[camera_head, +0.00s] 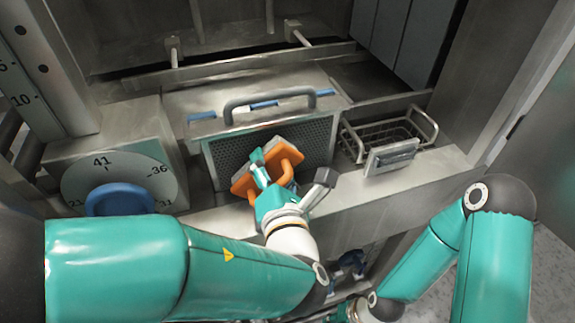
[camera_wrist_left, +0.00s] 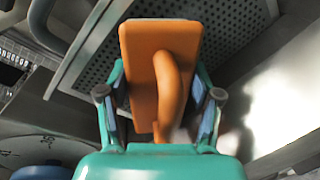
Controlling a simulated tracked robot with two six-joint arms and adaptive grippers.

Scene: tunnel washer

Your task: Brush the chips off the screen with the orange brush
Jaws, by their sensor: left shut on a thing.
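The orange brush (camera_head: 286,172) has a flat orange back with a loop handle and stands in front of the screen. My left gripper (camera_head: 268,176) is shut on it; in the left wrist view the fingers lie on both sides of the brush (camera_wrist_left: 140,72). The screen (camera_head: 316,140) is a grey perforated panel in a metal frame, and it shows behind the brush in the left wrist view (camera_wrist_left: 232,37). The bristles are hidden, and I cannot tell whether they touch the screen. I cannot make out any chips. My right gripper is mostly cut off at the bottom edge.
A grey bar handle (camera_head: 268,96) stands above the screen. A wire basket (camera_head: 385,137) is to the right, with a metal plate (camera_head: 391,156) in front of it. A numbered dial (camera_head: 103,172) with a blue knob (camera_head: 120,200) is at the left.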

